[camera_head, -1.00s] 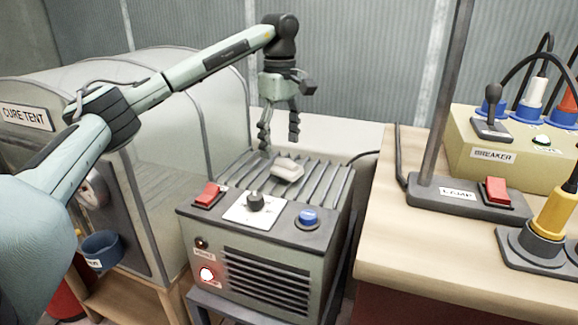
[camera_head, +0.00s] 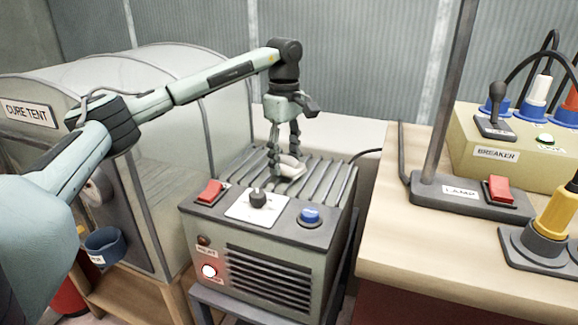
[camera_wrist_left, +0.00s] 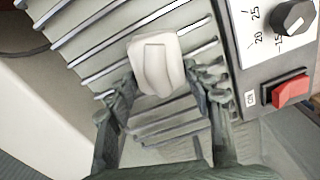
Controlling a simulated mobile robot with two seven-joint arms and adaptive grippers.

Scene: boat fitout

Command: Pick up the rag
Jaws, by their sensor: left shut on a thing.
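The rag is a small off-white folded pad (camera_head: 290,165) on the ribbed top of the grey heater-like box (camera_head: 325,180). In the left wrist view the rag (camera_wrist_left: 155,62) lies between the fingertips, over the metal ribs. My left gripper (camera_head: 284,158) reaches down from above and is shut on the rag, with a finger at its side in the head view. In the left wrist view the gripper's fingers (camera_wrist_left: 160,92) stand on both sides of the rag's near end. The rag appears still at the ribs. My right gripper is not in view.
The cure tent (camera_head: 165,150) stands close on the left. A bench (camera_head: 420,255) with a lamp base (camera_head: 470,196) and breaker box (camera_head: 490,155) is on the right.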

